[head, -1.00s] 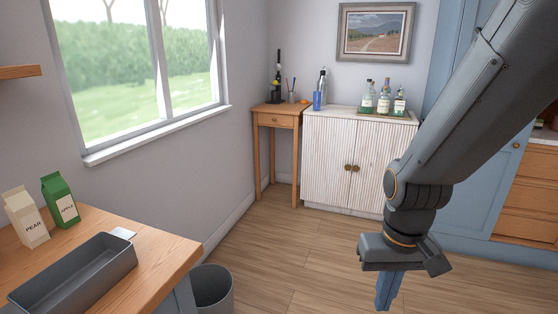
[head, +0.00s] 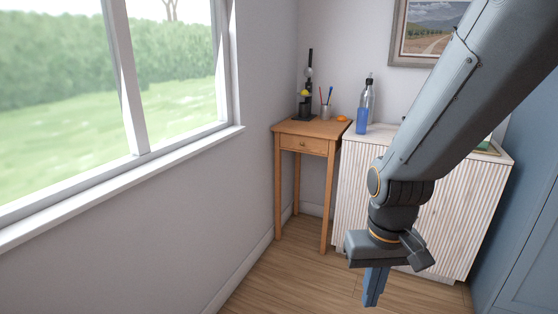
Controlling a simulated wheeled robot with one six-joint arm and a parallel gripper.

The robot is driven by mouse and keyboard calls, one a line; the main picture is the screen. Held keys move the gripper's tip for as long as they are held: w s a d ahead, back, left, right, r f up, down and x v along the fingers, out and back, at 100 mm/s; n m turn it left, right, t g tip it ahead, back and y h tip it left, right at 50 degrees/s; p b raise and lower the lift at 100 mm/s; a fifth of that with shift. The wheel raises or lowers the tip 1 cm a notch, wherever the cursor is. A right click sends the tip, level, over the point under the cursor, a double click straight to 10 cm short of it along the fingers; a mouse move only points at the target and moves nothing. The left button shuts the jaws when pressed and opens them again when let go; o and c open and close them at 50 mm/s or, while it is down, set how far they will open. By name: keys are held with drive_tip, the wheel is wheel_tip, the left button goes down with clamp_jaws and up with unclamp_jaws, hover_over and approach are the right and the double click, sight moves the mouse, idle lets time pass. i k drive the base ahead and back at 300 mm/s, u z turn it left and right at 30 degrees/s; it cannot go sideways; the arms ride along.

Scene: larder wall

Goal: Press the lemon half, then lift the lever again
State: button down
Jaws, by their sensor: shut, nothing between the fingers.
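A dark upright press (head: 308,100) with a tall lever (head: 310,57) stands on the small wooden table (head: 313,129) in the far corner. The lever appears raised. A small yellow thing, probably the lemon half (head: 304,93), shows at the press; whether it sits in the cup is too small to tell. My gripper (head: 371,289) points down in the foreground, shut and empty, in front of the white cabinet and well apart from the press.
On the table stand a cup of pencils (head: 325,112) and a small orange thing (head: 342,118). A bottle with blue liquid (head: 364,110) stands on the ribbed white cabinet (head: 362,180), right beside the table. The window wall borders the left; the floor (head: 290,262) before the table is clear.

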sight(308, 72)
drive_tip(key=i, duration=2)
drive_tip(key=z, duration=0.05)
